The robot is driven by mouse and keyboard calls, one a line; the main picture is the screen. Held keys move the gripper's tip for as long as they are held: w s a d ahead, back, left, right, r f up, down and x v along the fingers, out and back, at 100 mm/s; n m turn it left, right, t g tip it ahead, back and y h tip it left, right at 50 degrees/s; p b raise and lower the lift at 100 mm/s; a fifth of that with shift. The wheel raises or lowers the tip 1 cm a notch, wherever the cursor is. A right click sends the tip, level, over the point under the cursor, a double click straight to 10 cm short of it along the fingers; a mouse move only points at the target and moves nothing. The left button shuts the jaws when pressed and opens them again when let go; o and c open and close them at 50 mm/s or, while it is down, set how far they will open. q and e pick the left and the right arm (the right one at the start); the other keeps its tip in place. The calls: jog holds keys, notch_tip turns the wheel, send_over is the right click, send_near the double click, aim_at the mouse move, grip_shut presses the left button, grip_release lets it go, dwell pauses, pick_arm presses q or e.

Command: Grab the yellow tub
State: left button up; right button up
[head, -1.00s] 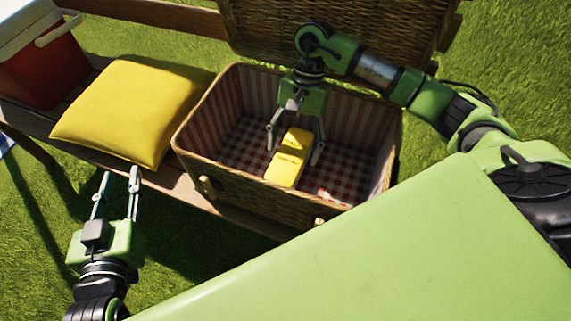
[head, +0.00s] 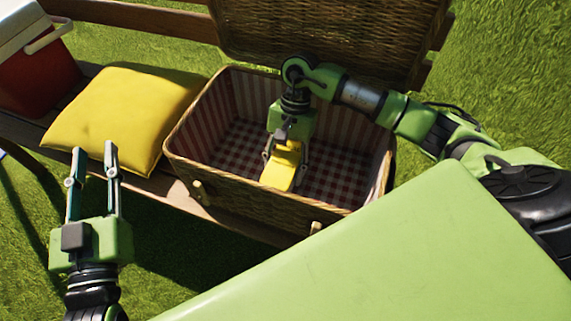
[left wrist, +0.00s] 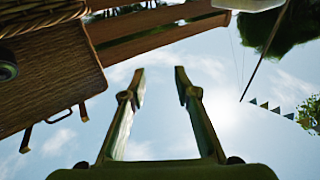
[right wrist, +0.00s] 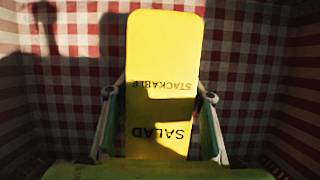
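The yellow tub (head: 281,166) lies inside the wicker basket on its checked lining. In the right wrist view the tub (right wrist: 162,60) shows its top, with dark lettering reading "STACKABLE" and "SALAD". My right gripper (head: 285,160) reaches down into the basket, its fingers on either side of the tub. In the right wrist view its fingers (right wrist: 160,92) lean in against the tub's two long sides. My left gripper (head: 93,150) is open and empty, in front of the bench. In the left wrist view its fingers (left wrist: 157,75) stand apart against the sky.
The wicker basket (head: 240,206) stands on the wooden bench (head: 165,195), its lid up behind. A yellow cushion (head: 120,115) and a red cooler (head: 38,75) sit to its left. Bare lining surrounds the tub.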

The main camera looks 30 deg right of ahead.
jog(key=c, duration=0.5)
jog(key=shift+o, duration=0.2)
jog(key=shift+r, duration=0.1)
